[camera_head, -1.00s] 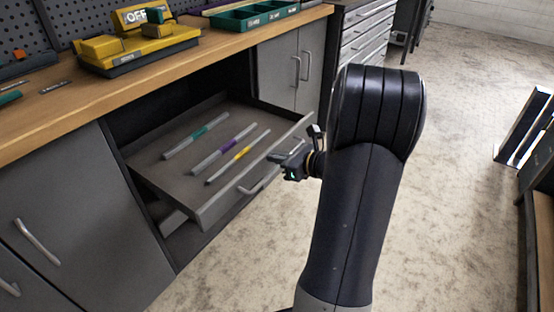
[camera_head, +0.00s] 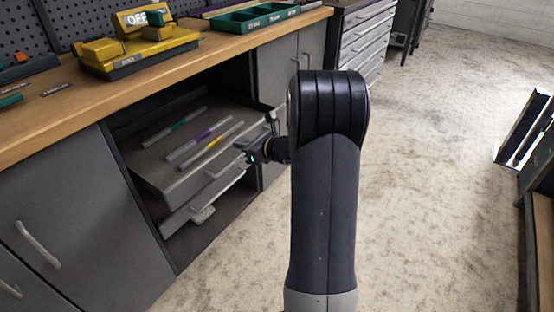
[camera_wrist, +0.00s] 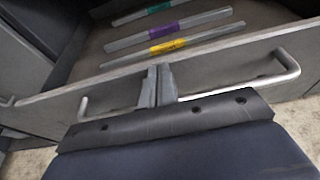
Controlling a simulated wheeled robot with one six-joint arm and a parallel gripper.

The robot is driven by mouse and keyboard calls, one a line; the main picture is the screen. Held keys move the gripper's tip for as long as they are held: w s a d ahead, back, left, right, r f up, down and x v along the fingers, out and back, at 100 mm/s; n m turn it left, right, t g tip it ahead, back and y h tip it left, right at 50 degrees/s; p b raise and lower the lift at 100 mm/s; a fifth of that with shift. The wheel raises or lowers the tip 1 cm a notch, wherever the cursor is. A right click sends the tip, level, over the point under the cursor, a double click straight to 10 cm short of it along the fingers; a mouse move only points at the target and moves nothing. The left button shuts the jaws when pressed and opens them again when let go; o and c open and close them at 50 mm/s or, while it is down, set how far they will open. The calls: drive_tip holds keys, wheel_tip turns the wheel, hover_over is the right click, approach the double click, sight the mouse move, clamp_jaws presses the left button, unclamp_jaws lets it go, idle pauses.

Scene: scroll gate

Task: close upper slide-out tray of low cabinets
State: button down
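The upper slide-out tray (camera_head: 183,189) is partly out of the low cabinet, with its grey front panel standing clear of the opening. Its front panel also shows in the wrist view (camera_wrist: 215,84), with a bar handle (camera_wrist: 240,86). Teal, purple and yellow-banded bars lie inside it. My gripper (camera_head: 250,148) is at the right part of the tray's front. In the wrist view my gripper's fingers (camera_wrist: 158,76) are together, reaching past the handle to the front panel near its top edge. I cannot tell whether they touch it.
A lower tray (camera_head: 182,222) with its own handle sticks out below. Closed cabinet doors flank the opening on the left (camera_head: 75,190) and right (camera_head: 310,48). The wooden worktop (camera_head: 50,110) is above. The floor (camera_head: 430,200) to the right is open.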

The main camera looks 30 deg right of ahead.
drive_tip(key=w+a, duration=0.2)
drive_tip(key=w, duration=0.2)
drive_tip(key=w+a+p, duration=0.1)
drive_tip(key=w, duration=0.4)
drive_tip(key=w+a, duration=0.2)
drive_tip(key=w, duration=0.2)
drive_tip(key=shift+w+a, duration=0.2)
drive_tip(key=shift+a, duration=0.1)
drive_tip(key=shift+w+r, duration=0.1)
drive_tip(key=shift+r, duration=0.1)
